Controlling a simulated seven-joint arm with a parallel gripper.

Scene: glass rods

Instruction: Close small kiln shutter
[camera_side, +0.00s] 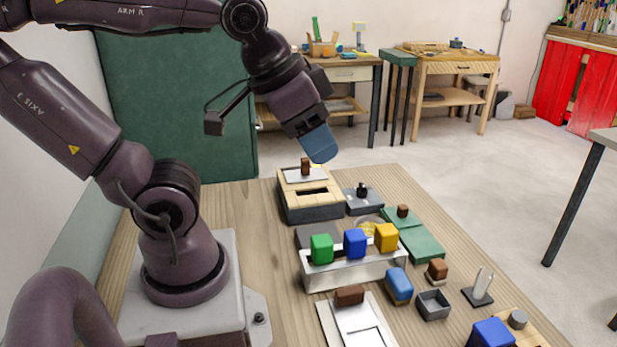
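A small box with a pale wooden top and dark base (312,213), which looks like the kiln, stands at the far end of the wooden table. A light metal plate (293,178) with an upright brown knob (305,166), apparently the shutter, lies at the back of its top. A dark slot (312,191) shows in front of the plate, uncovered. My gripper (321,158) has blue fingers and hangs above and just right of the knob, apparently apart from it. The fingers overlap in this view, so their gap is hidden.
A silver rack (347,275) with green, blue and yellow blocks stands in front of the box. A grey block with a black knob (363,200) is close on its right. A white plate with a brown handle (362,326) lies nearer. Green pads (423,246) lie at right.

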